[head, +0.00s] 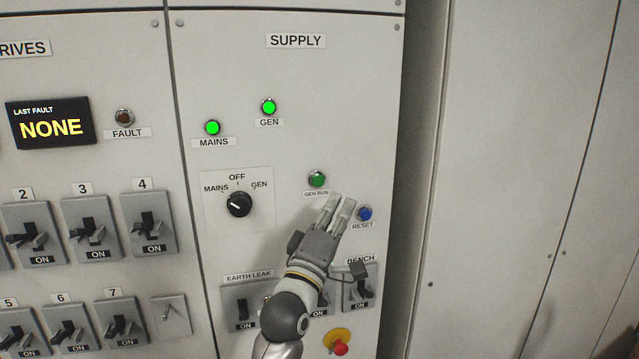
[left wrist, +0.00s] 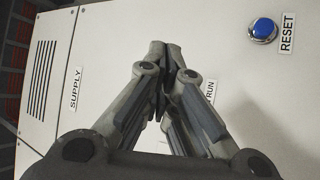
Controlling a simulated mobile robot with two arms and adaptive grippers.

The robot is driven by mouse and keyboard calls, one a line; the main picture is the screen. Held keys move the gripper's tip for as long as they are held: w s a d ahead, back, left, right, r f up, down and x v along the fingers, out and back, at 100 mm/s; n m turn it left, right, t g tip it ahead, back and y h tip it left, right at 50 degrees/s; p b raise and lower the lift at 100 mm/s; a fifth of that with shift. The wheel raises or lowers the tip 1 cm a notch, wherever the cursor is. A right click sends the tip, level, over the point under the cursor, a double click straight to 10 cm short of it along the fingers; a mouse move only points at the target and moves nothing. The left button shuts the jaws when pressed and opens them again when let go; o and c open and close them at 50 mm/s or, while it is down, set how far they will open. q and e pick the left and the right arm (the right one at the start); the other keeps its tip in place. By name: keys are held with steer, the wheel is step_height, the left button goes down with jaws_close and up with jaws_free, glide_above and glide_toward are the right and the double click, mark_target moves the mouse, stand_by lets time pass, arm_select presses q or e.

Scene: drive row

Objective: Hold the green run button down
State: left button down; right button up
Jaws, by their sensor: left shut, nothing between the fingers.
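The green GEN RUN button (head: 316,179) sits on the SUPPLY panel in the head view, above its label. My left gripper (head: 340,200) is shut and empty, its fingertips just below and right of the button in the picture. The green button shows uncovered there, and I see no contact with it. In the left wrist view my shut fingers (left wrist: 166,50) point toward the panel. They hide the green button and part of its label (left wrist: 210,93). My right gripper is not in view.
A blue RESET button (head: 364,214) is close right of my fingers, and also shows in the left wrist view (left wrist: 263,30). A black selector (head: 239,204) is to the left. Breakers and a red stop knob (head: 340,348) are below. Green MAINS (head: 212,127) and GEN (head: 269,107) lamps glow above.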

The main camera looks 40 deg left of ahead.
mark_target(318, 181)
arm_select(q)
steer(key=w+a+b, duration=0.1)
steer(key=w+a, duration=0.1)
steer(key=a, duration=0.1)
steer(key=w+a, duration=0.3)
steer(key=shift+w+a+b, duration=0.15)
steer(key=shift+b, duration=0.2)
stand_by(1.2)
steer(key=shift+w+a, duration=0.1)
steer(key=shift+w+a, duration=0.15)
steer(key=shift+a, duration=0.05)
